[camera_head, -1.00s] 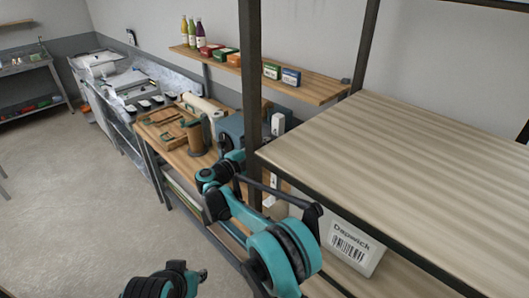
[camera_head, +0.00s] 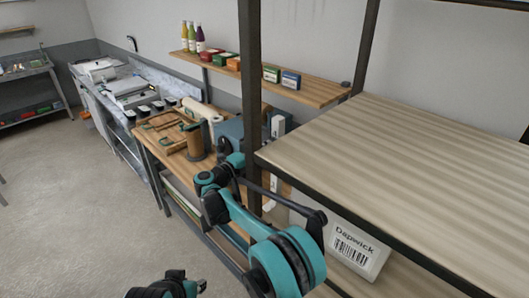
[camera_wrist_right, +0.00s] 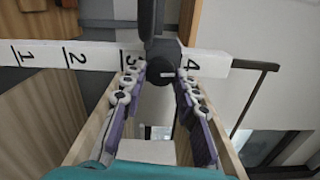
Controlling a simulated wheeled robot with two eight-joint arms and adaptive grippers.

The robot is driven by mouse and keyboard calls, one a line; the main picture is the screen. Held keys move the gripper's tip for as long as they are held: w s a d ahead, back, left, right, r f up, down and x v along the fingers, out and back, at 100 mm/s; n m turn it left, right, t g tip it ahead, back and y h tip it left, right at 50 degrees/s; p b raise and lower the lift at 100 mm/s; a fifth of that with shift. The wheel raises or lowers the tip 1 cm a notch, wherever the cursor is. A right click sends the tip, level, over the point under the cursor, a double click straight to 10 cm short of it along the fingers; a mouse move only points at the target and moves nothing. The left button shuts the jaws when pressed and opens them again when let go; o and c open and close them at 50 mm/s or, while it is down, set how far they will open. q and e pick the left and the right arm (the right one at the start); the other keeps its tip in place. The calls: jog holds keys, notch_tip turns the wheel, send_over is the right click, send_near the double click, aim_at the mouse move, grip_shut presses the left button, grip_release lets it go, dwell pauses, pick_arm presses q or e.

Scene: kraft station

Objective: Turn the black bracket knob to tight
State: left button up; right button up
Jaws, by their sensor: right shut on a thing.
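The black bracket knob (camera_wrist_right: 163,76) shows in the right wrist view, with a short white mark on its face. It sits at a white ruler strip (camera_wrist_right: 92,56) between the numbers 3 and 4. My right gripper (camera_wrist_right: 162,90) is shut on the knob, one row of pale finger pads on each side. In the head view my right arm reaches toward the workbench; its fingers are hidden behind the dark shelf post.
The wooden workbench (camera_head: 152,153) holds a brown spool (camera_head: 196,142) and a white roll (camera_head: 200,109). A dark upright post (camera_head: 250,70) and a wide wooden shelf (camera_head: 420,170) stand close to my right arm. A white box (camera_head: 358,250) sits below. Open floor lies left.

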dwell(0.3)
jog(key=o, duration=1.1)
jog(key=shift+o, duration=0.2)
jog(key=v, duration=1.2)
